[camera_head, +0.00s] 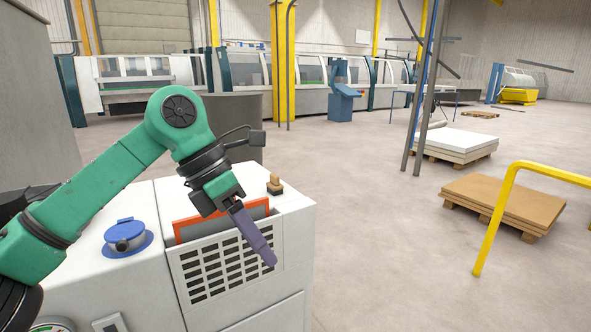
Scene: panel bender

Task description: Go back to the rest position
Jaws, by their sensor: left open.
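My left arm, green with dark joints, comes in from the left and bends down over a white machine cabinet (290,230). My left gripper (268,260) has purple-grey fingers that point down and to the right, in front of the cabinet's slatted vent. Its fingers overlap from this side, and it is open with nothing seen between them. I cannot tell whether it touches the cabinet. My right gripper is not in view.
A yellow rail (497,225) stands at right. Pallets with brown sheets (505,203) and white sheets (455,142) lie beyond.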

